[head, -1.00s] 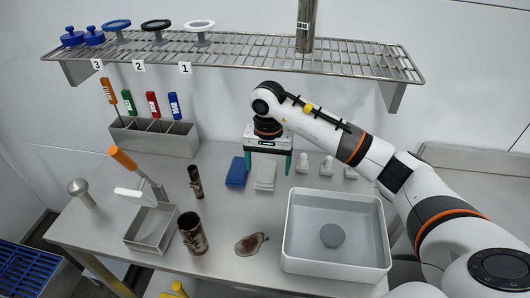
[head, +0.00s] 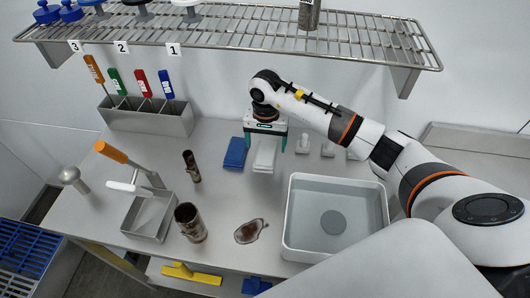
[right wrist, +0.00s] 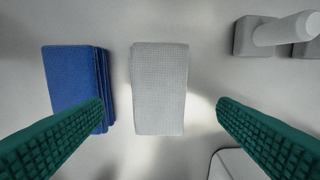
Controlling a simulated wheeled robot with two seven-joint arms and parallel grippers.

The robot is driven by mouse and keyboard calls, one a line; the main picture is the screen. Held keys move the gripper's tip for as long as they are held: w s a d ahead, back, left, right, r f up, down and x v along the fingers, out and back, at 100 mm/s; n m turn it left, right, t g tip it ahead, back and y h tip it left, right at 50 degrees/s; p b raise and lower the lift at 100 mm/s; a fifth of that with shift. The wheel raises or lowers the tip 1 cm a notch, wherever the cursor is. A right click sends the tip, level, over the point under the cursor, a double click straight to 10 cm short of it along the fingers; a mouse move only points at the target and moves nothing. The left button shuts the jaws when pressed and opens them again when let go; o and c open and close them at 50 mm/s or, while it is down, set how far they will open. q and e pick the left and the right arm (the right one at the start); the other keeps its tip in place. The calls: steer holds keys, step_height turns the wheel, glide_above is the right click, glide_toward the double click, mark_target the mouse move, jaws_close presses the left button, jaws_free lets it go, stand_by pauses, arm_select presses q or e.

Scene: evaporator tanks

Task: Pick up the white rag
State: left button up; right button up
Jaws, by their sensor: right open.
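The white rag (head: 264,156) lies folded on the metal table, just right of the folded blue rag (head: 234,153). My right gripper (head: 265,148) is over the white rag with its green fingers spread and nothing between them. In the right wrist view the white rag (right wrist: 159,88) lies ahead between the two open fingers (right wrist: 160,112), apart from both. The left fingertip overlaps the lower edge of the blue rag (right wrist: 76,85) in that view. My left gripper is not in view.
A grey basin of water (head: 290,225) stands front right of the rags. Several small white fittings (head: 303,144) stand close to their right. A wire shelf (head: 240,38) hangs above.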

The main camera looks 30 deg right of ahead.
mark_target(265, 152)
steer(key=shift+f, duration=0.3)
step_height(265, 152, down, 4)
steer(key=shift+w+a+r+p, duration=0.15)
steer(key=shift+r+p, duration=0.1)
steer(key=shift+p, duration=0.8)
steer(key=shift+w+f, duration=0.1)
steer(key=shift+f, duration=0.5)
steer(key=c, duration=1.1)
steer(key=shift+r, duration=0.55)
step_height(265, 152, up, 8)
steer(key=b, duration=0.2)
steer(key=shift+r+b, duration=0.2)
steer(key=shift+b, duration=0.15)
steer(key=shift+r, duration=0.3)
